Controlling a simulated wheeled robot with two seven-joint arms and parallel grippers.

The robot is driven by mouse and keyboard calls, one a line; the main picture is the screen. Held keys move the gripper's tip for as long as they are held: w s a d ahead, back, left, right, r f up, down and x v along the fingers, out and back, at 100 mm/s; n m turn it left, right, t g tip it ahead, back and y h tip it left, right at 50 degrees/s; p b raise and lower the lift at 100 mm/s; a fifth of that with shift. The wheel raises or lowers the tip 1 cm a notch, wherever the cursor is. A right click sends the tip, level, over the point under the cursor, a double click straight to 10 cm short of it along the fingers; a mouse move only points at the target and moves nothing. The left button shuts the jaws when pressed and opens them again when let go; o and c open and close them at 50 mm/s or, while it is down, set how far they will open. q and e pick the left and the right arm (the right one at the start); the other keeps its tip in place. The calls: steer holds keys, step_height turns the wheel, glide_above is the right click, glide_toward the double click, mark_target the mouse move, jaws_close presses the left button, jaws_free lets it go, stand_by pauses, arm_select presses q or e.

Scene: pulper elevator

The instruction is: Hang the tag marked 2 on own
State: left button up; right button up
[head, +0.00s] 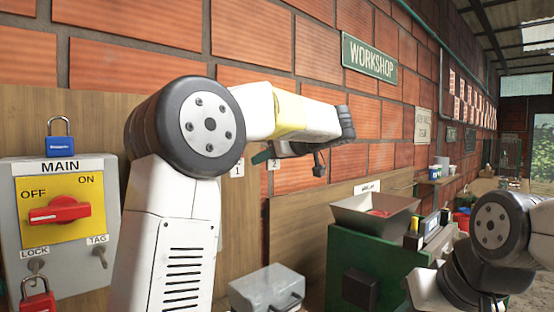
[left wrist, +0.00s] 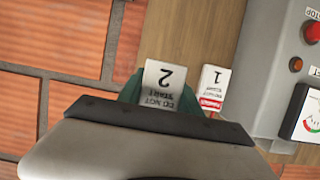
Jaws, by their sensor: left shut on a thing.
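The tag marked 2 (left wrist: 165,76) is a white card with black print, upside down in the left wrist view. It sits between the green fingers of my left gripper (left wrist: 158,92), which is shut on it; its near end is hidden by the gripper. In the head view its number (head: 273,164) shows beside the green fingertip of my left gripper (head: 262,157), close to the wooden board. A second tag marked 1 (left wrist: 212,80), with a red band, hangs beside it, apart from it. My right arm is at the lower right; its gripper does not show.
The MAIN switch box (head: 90,280) has a red handle (head: 60,210), a LOCK peg with a red padlock (head: 38,298) and a TAG peg (head: 100,258). A blue padlock (head: 60,146) is above it. A green machine with a hopper (head: 375,215) stands right of centre.

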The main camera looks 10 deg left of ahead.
arm_select(q)
steer(key=shift+w+a+f, duration=0.15)
steer(key=shift+w+a, duration=1.05)
steer(key=shift+a, duration=0.2)
steer(key=shift+w+a+f, duration=0.45)
steer(key=shift+a, duration=0.05)
steer(key=o, duration=1.4)
